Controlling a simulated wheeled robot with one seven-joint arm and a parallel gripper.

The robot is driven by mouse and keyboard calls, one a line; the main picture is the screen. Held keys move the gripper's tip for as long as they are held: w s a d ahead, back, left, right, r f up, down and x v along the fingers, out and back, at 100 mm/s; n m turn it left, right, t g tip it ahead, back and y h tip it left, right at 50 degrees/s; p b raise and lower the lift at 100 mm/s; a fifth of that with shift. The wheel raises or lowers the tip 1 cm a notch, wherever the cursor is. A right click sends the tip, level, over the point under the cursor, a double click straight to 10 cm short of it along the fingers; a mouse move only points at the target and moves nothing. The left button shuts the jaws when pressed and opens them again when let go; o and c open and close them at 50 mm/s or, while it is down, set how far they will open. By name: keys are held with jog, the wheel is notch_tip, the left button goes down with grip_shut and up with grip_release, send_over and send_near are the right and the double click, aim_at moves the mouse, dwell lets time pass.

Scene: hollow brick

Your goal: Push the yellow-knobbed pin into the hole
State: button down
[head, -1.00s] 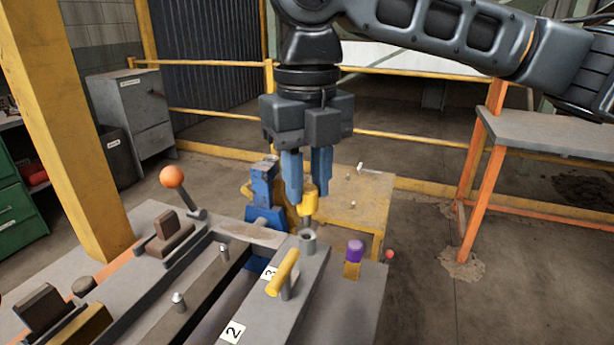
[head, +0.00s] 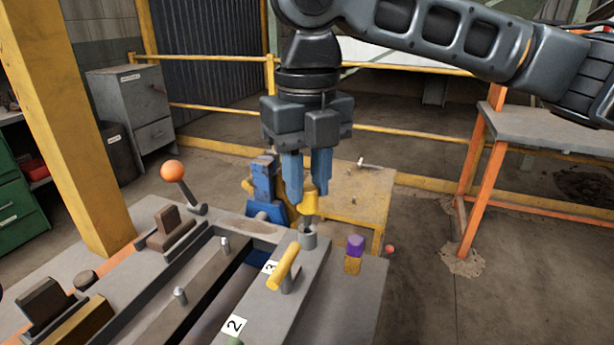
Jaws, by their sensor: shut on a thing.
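My gripper (head: 308,192) points straight down with its blue fingers shut on the yellow-knobbed pin (head: 308,206). The knob sits between the fingertips and the pin hangs upright below it. Right under it is a short grey round collar (head: 308,238) with a dark hole in its top, on the long grey block (head: 262,300). The pin's lower end is at or just above the collar's mouth. I cannot tell whether it has entered the hole.
A yellow T-handle (head: 284,266) stands on the same block, close in front of the collar. A purple-topped peg (head: 355,245) stands to the right. An orange ball lever (head: 173,171) and metal pegs are at left. A yellow table (head: 345,205) stands behind.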

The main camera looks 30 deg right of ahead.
jog(key=shift+f+b, duration=0.75)
jog(key=shift+f, duration=0.95)
dwell(0.4)
jog(key=c, duration=0.8)
grip_release()
notch_tip(320, 180, up, 8)
jog(key=shift+f, duration=0.1)
